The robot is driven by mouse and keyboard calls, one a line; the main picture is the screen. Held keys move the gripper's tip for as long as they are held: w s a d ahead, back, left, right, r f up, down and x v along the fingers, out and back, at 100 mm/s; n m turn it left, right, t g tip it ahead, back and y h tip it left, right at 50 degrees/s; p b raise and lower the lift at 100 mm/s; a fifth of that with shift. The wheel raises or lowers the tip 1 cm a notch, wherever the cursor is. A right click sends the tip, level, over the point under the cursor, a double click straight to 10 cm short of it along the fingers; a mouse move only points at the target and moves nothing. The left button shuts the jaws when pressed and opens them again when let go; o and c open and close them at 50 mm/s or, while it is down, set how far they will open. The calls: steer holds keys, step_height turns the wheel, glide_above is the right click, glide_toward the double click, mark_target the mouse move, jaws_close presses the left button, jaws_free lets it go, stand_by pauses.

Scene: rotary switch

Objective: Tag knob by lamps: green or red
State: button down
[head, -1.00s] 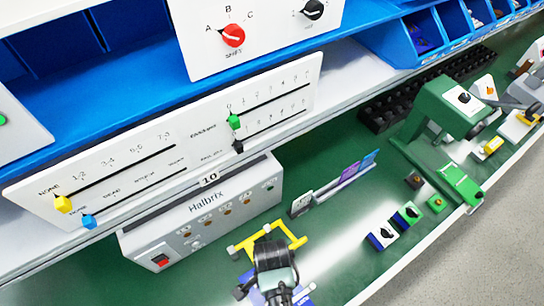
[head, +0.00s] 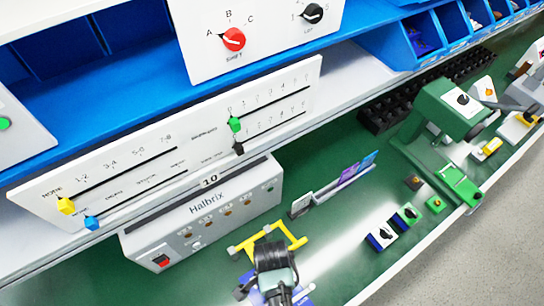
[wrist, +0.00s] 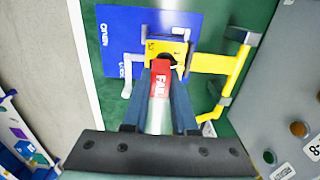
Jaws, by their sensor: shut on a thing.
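In the wrist view my gripper (wrist: 155,108) is shut on a grey-white cylindrical piece (wrist: 159,115) with a red label reading "FAIL" (wrist: 160,84). The far end of this piece meets a dark round part at a yellow fixture (wrist: 168,48); I cannot tell whether it is seated on it. In the head view my gripper (head: 277,286) is over the same yellow fixture (head: 292,237), and the held piece is hidden. The grey Halbrix box (head: 205,207) behind has a row of small orange-brown lamps (head: 228,210) and a greenish one (head: 270,187); which are lit is unclear.
A blue printed sheet (wrist: 115,30) lies under the fixture. A slider panel (head: 120,170) stands above the box. A rack with purple and blue cards (head: 350,178), small switch blocks (head: 382,235) and a green press (head: 440,108) stand to the right. Green mat shows between them.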

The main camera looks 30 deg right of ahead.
steer(key=shift+f+b, duration=0.8)
steer(key=shift+f, duration=0.3)
steer(key=c, duration=0.6)
jaws_free()
step_height(320, 180, up, 13)
steer(key=shift+b, duration=0.6)
step_height(320, 180, up, 9)
steer(key=p, duration=1)
steer(key=shift+p, duration=0.4)
